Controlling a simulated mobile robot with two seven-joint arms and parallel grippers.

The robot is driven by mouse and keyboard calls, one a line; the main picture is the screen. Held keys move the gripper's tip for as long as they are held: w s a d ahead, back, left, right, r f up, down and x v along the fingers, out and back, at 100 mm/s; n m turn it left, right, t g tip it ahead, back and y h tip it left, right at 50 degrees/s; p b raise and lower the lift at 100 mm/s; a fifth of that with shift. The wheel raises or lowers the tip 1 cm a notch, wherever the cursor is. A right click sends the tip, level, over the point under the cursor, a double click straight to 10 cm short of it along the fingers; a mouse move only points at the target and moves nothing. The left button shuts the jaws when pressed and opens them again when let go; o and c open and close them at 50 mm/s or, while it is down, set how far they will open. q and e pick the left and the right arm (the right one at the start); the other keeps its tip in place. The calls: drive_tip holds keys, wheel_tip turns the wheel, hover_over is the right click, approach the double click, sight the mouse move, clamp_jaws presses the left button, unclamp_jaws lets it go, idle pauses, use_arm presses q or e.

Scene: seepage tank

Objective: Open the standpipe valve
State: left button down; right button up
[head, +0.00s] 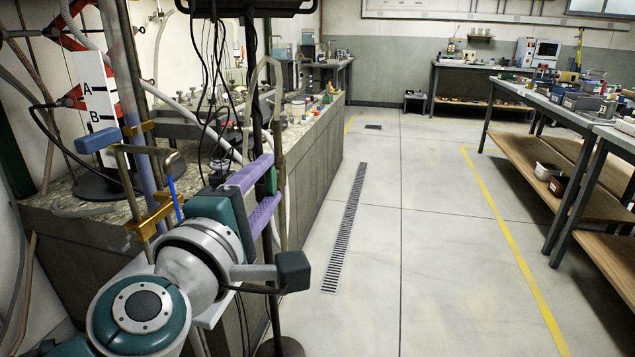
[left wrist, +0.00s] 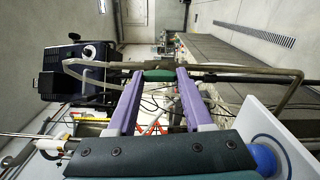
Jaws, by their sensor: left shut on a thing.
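My left gripper (head: 270,180) has two purple fingers shut on a green grip (head: 267,182) beside a bent metal pipe (head: 281,130). In the left wrist view the green grip (left wrist: 158,76) lies between the purple fingertips of my left gripper (left wrist: 157,78). The pipe (left wrist: 245,76) runs on to the right there and bends down. I cannot tell from these views how far the valve is turned. My right gripper is out of view.
A long bench (head: 315,145) with clutter runs along the left. Hoses and black cables (head: 205,75) hang close to my left arm. A floor drain grate (head: 347,225) lies in the clear floor. Tables (head: 535,100) stand at the right.

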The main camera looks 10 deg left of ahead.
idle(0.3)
use_arm(q)
drive_tip(key=shift+c, duration=1.6)
unclamp_jaws()
drive_tip(key=s, duration=1)
drive_tip(key=shift+a, duration=0.15)
